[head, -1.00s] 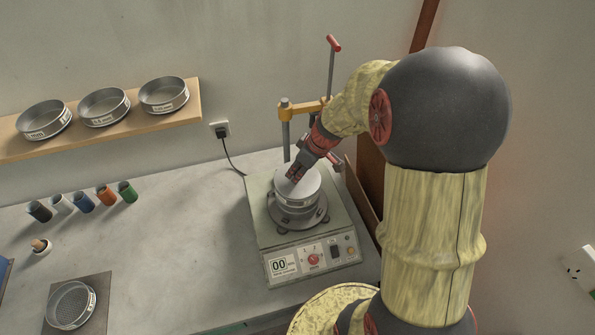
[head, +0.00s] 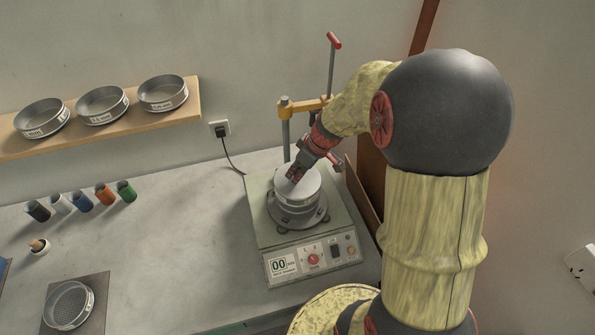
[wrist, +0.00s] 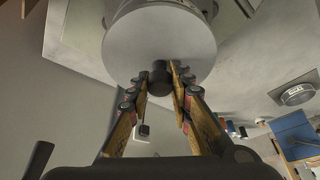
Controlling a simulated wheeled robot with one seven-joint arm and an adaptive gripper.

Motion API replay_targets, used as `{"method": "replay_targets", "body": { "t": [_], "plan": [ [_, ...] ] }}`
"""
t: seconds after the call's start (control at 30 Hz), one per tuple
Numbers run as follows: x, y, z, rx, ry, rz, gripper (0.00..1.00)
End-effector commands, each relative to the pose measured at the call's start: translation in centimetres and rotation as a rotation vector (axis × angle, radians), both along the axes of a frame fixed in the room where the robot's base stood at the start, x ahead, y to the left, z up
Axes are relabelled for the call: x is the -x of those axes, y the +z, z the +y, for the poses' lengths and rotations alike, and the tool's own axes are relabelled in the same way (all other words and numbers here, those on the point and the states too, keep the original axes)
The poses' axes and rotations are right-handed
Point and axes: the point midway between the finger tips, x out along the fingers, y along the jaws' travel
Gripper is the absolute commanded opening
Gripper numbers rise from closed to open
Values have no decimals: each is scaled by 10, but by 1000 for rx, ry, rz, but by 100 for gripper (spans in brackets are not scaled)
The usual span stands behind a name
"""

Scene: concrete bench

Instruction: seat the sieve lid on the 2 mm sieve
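The sieve lid (wrist: 130,40) is a pale round disc with a dark knob (wrist: 160,80) in the wrist view; in the head view the lid (head: 308,181) is on top of the sieve stack. My gripper (wrist: 160,72) has its two fingers on either side of the knob, close against it. The 2 mm sieve appears to be the light ring (head: 300,200) just under the lid; its label is not readable. The lid looks level and roughly centred on it. I cannot tell whether a thin gap remains between them.
The stack stands on a shaker (head: 270,240) with a post and clamp arm (head: 286,125) behind. A shelf (head: 190,115) holds three sieves. Several small coloured cups (head: 81,202) and a loose sieve (head: 69,306) on a dark mat are left. The bench middle is clear.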

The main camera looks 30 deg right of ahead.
Motion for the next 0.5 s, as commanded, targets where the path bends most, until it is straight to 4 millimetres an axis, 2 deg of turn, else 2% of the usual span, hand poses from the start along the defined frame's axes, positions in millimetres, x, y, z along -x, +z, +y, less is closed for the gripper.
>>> {"method": "replay_targets", "body": {
  "t": [0.37,0.5],
  "plan": [
    [0,0,0,0,0,0,42],
    [0,0,0,0,0,0,42]
  ]
}}
